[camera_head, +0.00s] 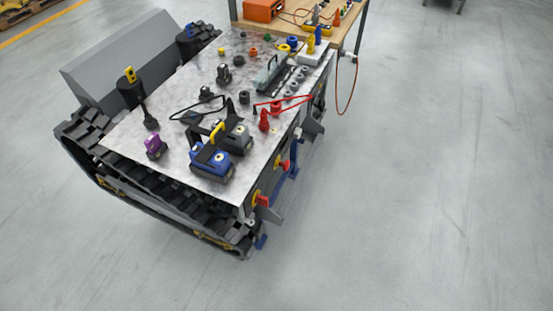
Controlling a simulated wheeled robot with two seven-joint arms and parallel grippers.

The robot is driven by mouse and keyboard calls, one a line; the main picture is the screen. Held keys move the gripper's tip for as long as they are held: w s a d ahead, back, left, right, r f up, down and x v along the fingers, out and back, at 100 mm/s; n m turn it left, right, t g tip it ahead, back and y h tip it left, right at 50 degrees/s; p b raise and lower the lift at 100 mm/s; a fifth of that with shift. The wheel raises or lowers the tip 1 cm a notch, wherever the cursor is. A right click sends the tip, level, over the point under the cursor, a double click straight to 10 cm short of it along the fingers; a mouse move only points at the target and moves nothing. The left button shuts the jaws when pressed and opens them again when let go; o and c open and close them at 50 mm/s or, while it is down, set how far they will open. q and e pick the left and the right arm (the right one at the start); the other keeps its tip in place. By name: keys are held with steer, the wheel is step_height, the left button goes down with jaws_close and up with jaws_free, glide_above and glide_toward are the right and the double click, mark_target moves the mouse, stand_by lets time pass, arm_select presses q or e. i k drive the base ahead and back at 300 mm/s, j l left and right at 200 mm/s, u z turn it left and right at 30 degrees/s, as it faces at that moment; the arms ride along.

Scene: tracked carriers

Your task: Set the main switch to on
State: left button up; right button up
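A tracked carrier with a pale marbled top (185,120) stands left of the middle. On its near right side is a red handle on a yellow plate (260,199), low by the front corner. A second red and yellow fitting (284,165) sits further back on the same side. Either may be the main switch. They are too small for me to read a label or tell an on or off position. Neither of my grippers is in view.
A blue battery-like block (212,163), a dark block (236,137) and a purple part (155,147) stand on the top. Black tracks (150,190) run along the carrier. A wooden workbench (345,30) stands behind it. The floor (430,170) at right is clear.

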mark_target(262, 200)
steer(key=u, duration=0.45)
steer(key=l+u, duration=0.3)
steer(key=l, duration=0.15)
steer(key=k+l+u, duration=0.1)
steer(key=l+u, duration=0.25)
steer(key=k+l+u, duration=0.1)
steer(key=l+u, duration=0.2)
steer(key=l, duration=0.2)
steer(key=k+l, duration=0.15)
steer(key=l, duration=0.3)
steer(key=k+l+u, duration=0.1)
steer(key=l, duration=0.3)
steer(key=k+l, duration=0.2)
steer(key=l, duration=0.2)
steer(key=k+l+u, duration=0.1)
steer(key=l, duration=0.35)
steer(key=k+l, duration=0.25)
steer(key=l, duration=0.15)
steer(key=k+l+u, duration=0.1)
steer(key=l, duration=0.3)
steer(key=k, duration=0.1)
